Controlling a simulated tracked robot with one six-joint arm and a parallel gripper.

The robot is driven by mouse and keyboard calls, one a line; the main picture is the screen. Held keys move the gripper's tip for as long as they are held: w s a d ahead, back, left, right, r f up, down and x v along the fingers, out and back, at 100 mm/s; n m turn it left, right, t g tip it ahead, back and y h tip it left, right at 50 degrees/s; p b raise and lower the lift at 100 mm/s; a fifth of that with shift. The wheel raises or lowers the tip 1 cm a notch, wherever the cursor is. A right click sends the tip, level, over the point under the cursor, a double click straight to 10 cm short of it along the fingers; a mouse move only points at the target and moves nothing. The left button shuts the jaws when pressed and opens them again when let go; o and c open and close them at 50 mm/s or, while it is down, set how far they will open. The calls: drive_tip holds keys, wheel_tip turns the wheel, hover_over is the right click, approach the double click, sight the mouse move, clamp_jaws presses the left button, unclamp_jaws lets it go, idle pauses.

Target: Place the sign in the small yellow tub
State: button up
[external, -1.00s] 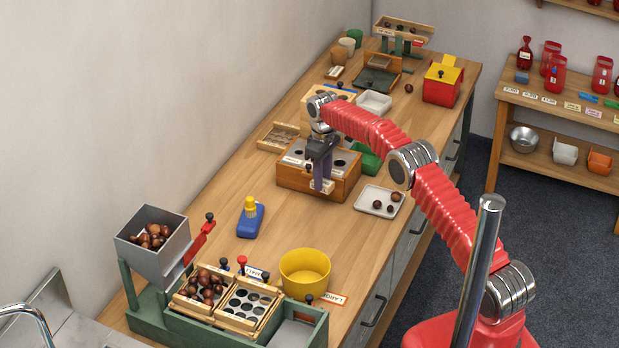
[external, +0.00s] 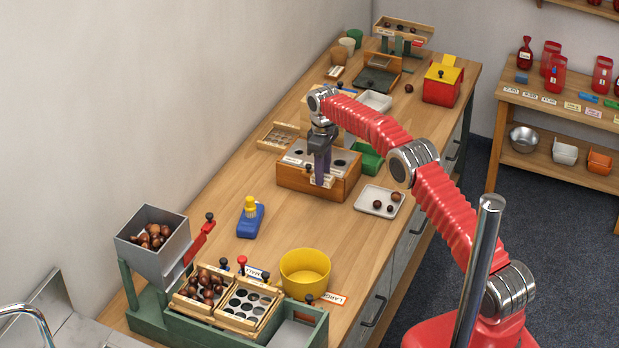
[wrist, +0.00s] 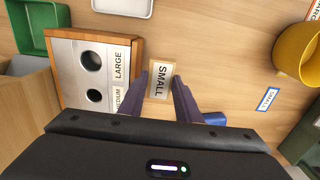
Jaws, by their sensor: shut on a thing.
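The sign, a small wooden-framed plate reading SMALL (wrist: 160,81), stands between the fingertips of my gripper (wrist: 165,79) in the wrist view. My gripper is shut on it. In the external view my gripper (external: 321,182) points down at the front of the wooden box with round holes, and the sign is mostly hidden by the fingers. The yellow tub (external: 305,273) stands nearer the camera, below my gripper in the picture. It also shows at the right edge of the wrist view (wrist: 297,52). I see no sign in it, though its floor is partly hidden.
The wooden holed box (external: 290,180) carries LARGE and MEDIUM labels. A white tray with chestnuts (external: 366,205) lies right. A green sorting stand (external: 170,322) is in front. Bare table lies between.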

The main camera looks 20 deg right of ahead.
drive_tip(key=shift+f, duration=2.55)
drive_tip(key=shift+f, duration=2.45)
drive_tip(key=shift+f, duration=0.1)
drive_tip(key=o, duration=0.8)
wheel_tip(320, 180, up, 12)
drive_tip(key=shift+r, duration=0.1)
